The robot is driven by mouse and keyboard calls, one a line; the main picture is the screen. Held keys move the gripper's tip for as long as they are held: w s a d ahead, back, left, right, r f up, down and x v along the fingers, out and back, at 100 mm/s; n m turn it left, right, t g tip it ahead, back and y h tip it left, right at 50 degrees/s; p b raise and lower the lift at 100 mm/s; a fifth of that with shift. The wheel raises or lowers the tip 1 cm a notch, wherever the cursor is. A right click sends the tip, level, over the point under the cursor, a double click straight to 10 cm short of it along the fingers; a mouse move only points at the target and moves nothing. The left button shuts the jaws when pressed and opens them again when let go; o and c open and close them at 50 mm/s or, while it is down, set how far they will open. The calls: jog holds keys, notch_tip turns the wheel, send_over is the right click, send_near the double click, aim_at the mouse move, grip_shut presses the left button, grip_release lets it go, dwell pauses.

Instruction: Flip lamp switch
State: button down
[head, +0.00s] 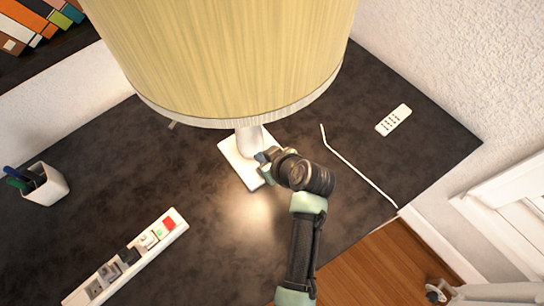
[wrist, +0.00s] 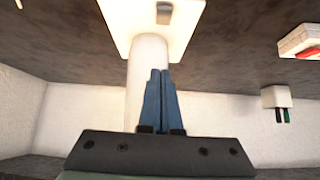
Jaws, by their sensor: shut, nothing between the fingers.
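The lamp has a large pale-yellow shade (head: 220,60), a white stem (head: 249,142) and a square white base (head: 235,160) on the dark desk. In the wrist view, which looks upside down, the stem (wrist: 145,60) and base (wrist: 125,22) fill the middle. A small grey switch (wrist: 164,12) sits on the base near the top edge. My gripper (head: 262,165) is over the near right part of the base, beside the stem. Its blue fingers (wrist: 160,72) are shut and empty, with the switch ahead of the tips. The gripper hides the switch in the head view.
A white power strip (head: 120,262) with a red switch lies at the front left. A white pen cup (head: 45,185) stands at the far left. The shade overhangs close above my gripper.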

jog(key=shift+r+v, duration=0.2)
jog(key=shift+v, duration=2.75)
jog(key=shift+w+a, duration=0.15)
jog(key=shift+w, duration=0.05)
